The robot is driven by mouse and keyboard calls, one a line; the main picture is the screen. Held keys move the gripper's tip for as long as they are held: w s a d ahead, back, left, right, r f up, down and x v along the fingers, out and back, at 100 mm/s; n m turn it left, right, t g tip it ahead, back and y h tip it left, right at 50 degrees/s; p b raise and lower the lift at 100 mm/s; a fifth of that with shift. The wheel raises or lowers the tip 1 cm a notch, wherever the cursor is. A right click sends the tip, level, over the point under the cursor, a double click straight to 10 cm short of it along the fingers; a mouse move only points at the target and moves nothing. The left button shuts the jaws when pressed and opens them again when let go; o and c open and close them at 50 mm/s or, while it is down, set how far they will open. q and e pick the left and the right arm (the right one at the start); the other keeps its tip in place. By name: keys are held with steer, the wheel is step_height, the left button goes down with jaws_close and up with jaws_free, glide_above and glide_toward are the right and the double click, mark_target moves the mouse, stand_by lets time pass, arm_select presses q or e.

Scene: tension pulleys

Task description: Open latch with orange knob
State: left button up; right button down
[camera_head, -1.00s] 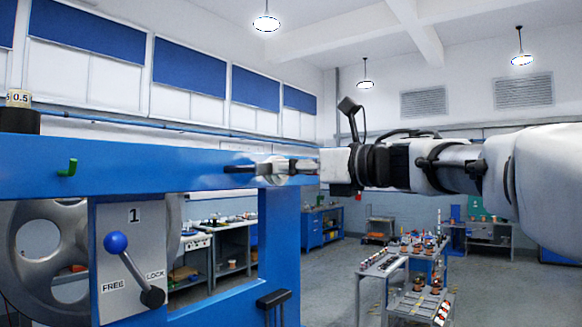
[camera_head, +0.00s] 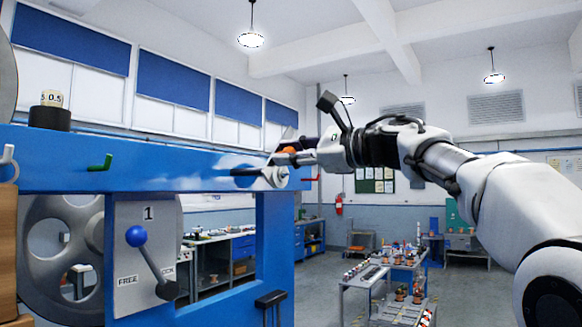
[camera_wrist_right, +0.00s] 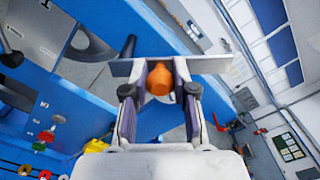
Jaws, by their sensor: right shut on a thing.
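The orange knob (camera_head: 289,150) is at the right end of the blue frame's top beam (camera_head: 150,160). It also shows in the right wrist view (camera_wrist_right: 160,78), between the two fingers. My right gripper (camera_head: 292,159) is shut on it; in the wrist view the fingers (camera_wrist_right: 160,88) stand on both sides of the knob. In the wrist view a grey bar (camera_wrist_right: 208,63) crosses behind the fingertips. My left gripper is not in view.
A blue-ball lever (camera_head: 137,237) sits on a plate marked 1, FREE and LOCK. A green hook (camera_head: 101,163) and a red hook (camera_head: 312,179) project from the beam. A weight (camera_head: 51,98) stands on top. Floor and workbenches lie behind.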

mark_target(277, 146)
steer(key=s+n+b, duration=0.1)
steer(key=n, duration=0.2)
steer(key=s+a+n+b, duration=0.1)
steer(key=n, duration=0.3)
steer(key=s+a+r+n+b, duration=0.1)
steer(key=n+b, duration=0.1)
steer(key=n, duration=0.1)
steer(key=shift+a, duration=0.1)
steer(key=shift+s+n, duration=0.1)
steer(key=shift+n, duration=0.3)
steer(key=c, duration=1.1)
jaws_free()
steer(key=shift+o, duration=1)
steer(key=shift+a+f, duration=0.1)
steer(key=shift+a, duration=0.1)
